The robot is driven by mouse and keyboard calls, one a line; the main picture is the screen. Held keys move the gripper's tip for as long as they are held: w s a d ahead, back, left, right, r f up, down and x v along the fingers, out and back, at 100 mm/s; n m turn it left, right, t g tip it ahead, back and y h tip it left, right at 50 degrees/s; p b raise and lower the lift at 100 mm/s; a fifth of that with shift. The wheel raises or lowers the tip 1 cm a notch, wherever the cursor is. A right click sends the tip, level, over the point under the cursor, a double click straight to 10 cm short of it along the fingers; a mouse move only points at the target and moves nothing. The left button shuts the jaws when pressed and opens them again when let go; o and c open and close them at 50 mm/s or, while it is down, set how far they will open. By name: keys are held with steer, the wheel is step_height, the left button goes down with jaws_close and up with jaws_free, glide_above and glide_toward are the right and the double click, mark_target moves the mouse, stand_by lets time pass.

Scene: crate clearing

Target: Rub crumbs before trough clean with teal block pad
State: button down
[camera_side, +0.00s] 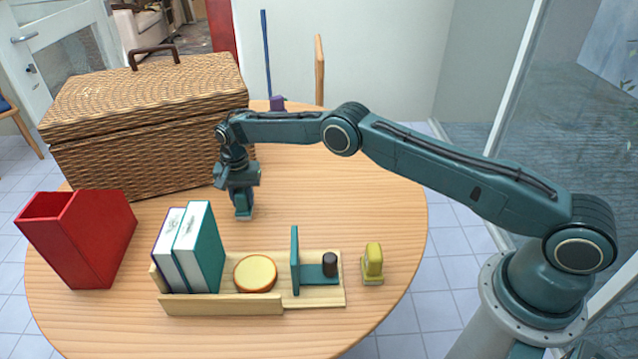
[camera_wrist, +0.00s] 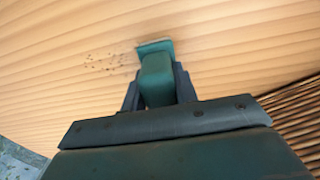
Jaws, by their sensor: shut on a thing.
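My gripper (camera_side: 241,192) is shut on the teal block pad (camera_side: 243,213), which points down at the table behind the trough. In the wrist view the gripper (camera_wrist: 158,95) has a finger on each side of the pad's grip (camera_wrist: 156,75). The pad is at or just above the wood; I cannot tell if it touches. Crumbs (camera_wrist: 104,62) show as a small patch of dark specks left of the pad in the wrist view. I cannot make them out in the side view. The pale wooden trough (camera_side: 222,305) is at the table's near side.
The trough holds white-and-teal books (camera_side: 200,250), a round yellow-topped thing (camera_side: 255,272), a teal upright (camera_side: 295,260) and a dark cylinder (camera_side: 330,264). A yellow block (camera_side: 373,262) stands right of it. A red bin (camera_side: 85,235) and wicker basket (camera_side: 150,130) stand left. Table right of the gripper is clear.

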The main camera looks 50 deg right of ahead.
steer(key=shift+w+a, duration=0.3)
steer(key=shift+a, duration=0.05)
steer(key=shift+s+d, duration=4.35)
steer(key=shift+s+a, duration=0.15)
steer(key=shift+a, duration=0.1)
steer(key=shift+w+a, duration=4.3)
steer(key=shift+s+d, duration=4.2)
steer(key=shift+d, duration=0.05)
steer(key=shift+d+r, duration=0.1)
steer(key=shift+r, duration=0.05)
step_height(320, 180, up, 8)
steer(key=shift+s, duration=0.1)
